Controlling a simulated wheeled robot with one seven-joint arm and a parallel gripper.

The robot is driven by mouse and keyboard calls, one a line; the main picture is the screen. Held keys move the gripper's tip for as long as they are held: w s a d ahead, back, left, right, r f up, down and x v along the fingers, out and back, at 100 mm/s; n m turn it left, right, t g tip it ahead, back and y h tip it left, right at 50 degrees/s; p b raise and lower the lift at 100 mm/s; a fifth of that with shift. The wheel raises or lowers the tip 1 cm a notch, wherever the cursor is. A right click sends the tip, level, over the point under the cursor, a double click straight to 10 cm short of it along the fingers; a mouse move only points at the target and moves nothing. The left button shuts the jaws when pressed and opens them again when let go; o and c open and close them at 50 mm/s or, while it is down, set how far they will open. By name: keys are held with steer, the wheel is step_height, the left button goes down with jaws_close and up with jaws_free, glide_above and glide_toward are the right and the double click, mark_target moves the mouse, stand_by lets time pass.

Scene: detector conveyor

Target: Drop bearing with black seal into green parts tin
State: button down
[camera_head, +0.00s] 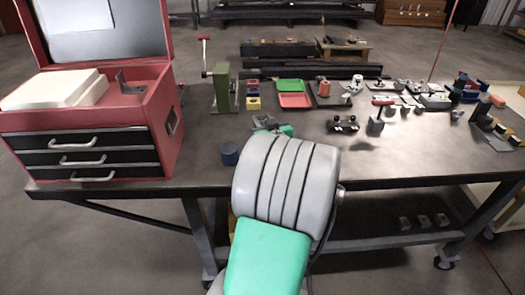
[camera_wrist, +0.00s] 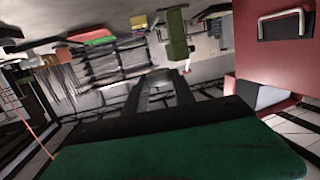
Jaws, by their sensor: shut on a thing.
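My gripper (camera_wrist: 158,80) shows dark and blurred in the middle of the wrist view, above the green and black housing of my wrist. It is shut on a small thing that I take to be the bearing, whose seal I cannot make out. In the head view my arm hides most of the gripper; a little of it shows above the table near the front. The green parts tin (camera_head: 290,85) is a shallow green tray at the back middle of the table, beyond my gripper. It shows at the upper left of the wrist view (camera_wrist: 100,41).
A red tray (camera_head: 294,101) lies just in front of the green one. Small coloured bins (camera_head: 253,95) and a green press (camera_head: 222,88) stand left of it. A red toolbox (camera_head: 120,120) fills the table's left end. A blue cylinder (camera_head: 229,154) stands near the front edge.

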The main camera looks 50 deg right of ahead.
steer(key=shift+h, duration=0.3)
steer(key=f, duration=0.1)
steer(key=s+d+f+b, duration=0.1)
steer(key=f, duration=0.1)
steer(key=f+b, duration=0.1)
steer(key=f, duration=0.1)
steer(key=shift+s+d+f, duration=0.2)
steer(key=shift+d, duration=0.1)
steer(key=c, duration=1)
jaws_free()
steer(key=shift+o, duration=0.2)
steer(key=b+v, duration=0.2)
steer(key=v, duration=0.5)
steer(key=shift+s+a, duration=0.25)
steer(key=shift+a, duration=0.05)
steer(key=shift+r, duration=0.15)
